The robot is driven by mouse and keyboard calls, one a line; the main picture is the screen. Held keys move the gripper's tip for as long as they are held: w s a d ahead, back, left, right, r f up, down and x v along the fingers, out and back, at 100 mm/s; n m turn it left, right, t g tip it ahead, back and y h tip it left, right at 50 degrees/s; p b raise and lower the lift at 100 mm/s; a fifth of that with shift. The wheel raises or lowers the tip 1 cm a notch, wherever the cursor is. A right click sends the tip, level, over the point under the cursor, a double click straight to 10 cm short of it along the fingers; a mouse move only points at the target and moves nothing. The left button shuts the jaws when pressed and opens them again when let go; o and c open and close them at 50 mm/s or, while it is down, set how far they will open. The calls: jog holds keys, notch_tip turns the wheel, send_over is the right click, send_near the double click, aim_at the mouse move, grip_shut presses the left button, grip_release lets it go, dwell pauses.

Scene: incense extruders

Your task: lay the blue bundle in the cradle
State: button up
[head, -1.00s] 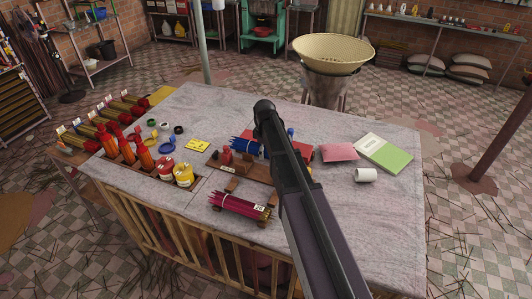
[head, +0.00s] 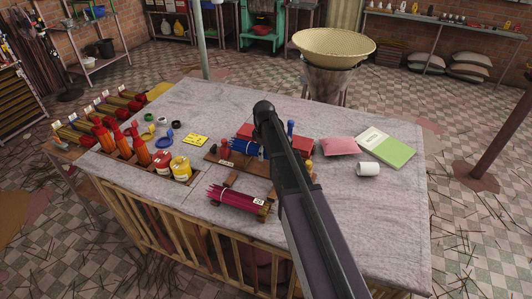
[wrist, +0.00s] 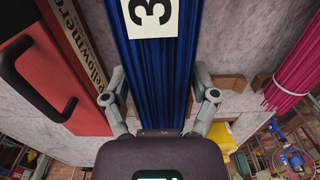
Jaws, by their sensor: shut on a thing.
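The blue bundle (head: 245,146) is a sheaf of thin blue sticks, partly hidden behind my arm in the head view. In the wrist view the bundle (wrist: 152,60), with a white tag reading 3, runs between the fingers of my gripper (wrist: 158,88), which is shut on it. The gripper itself is hidden in the head view. Small brown wooden blocks (wrist: 229,82) show right of the bundle in the wrist view; I cannot tell whether they are the cradle. One such block (head: 231,179) shows behind the magenta bundle in the head view. Whether the blue bundle touches anything below is unclear.
A magenta bundle (head: 237,199) lies at the table's front. A red case (wrist: 52,75) with a black handle and a lettered board (wrist: 75,45) lie left of my gripper. Orange bottles (head: 140,151) and jars (head: 181,168) stand left; a white cup (head: 368,169) lies right.

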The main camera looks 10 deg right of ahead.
jog(key=shift+f+b, duration=1.85)
jog(key=shift+f, duration=0.3)
jog(key=o, duration=0.7)
jog(key=shift+r, duration=0.1)
jog(key=shift+r+p, duration=3.95)
jog(key=shift+p, duration=0.05)
